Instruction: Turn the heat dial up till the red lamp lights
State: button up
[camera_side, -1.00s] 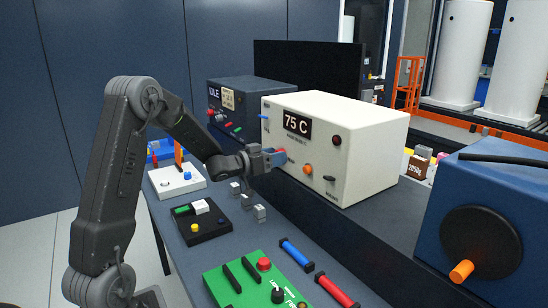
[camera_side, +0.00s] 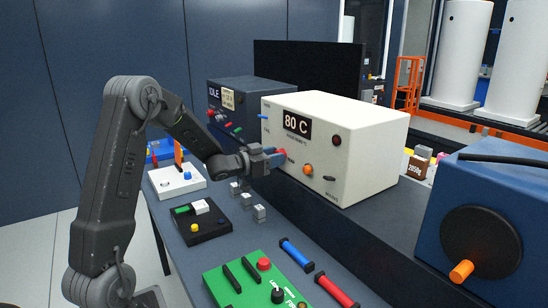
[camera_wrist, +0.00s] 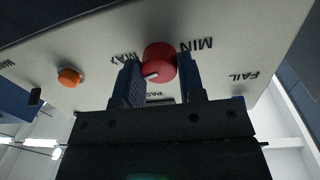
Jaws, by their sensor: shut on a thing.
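The white heater box (camera_side: 370,140) stands on the raised dark shelf, and its display (camera_side: 297,125) reads 80 C. The round lamp (camera_side: 337,140) at the upper right of its front is dark red and looks unlit. The red heat dial (camera_wrist: 160,60) sits between the MIN and MAX labels in the wrist view, with a white mark on its near side. My gripper (camera_wrist: 158,82) has its two blue fingers on either side of the dial and is shut on it. In the side view my gripper (camera_side: 274,158) partly hides the dial.
An orange knob (camera_side: 308,169) and a small dark switch (camera_side: 329,178) are to the right on the same front. A blue machine with an orange-handled wheel (camera_side: 481,244) stands at the right. A green panel (camera_side: 228,285) and small grey blocks (camera_side: 259,212) are on the lower bench.

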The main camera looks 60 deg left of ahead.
jog(key=o, duration=0.9)
jog(key=s, duration=1.4)
jog(key=shift+a, duration=0.35)
jog(key=shift+w, duration=0.1)
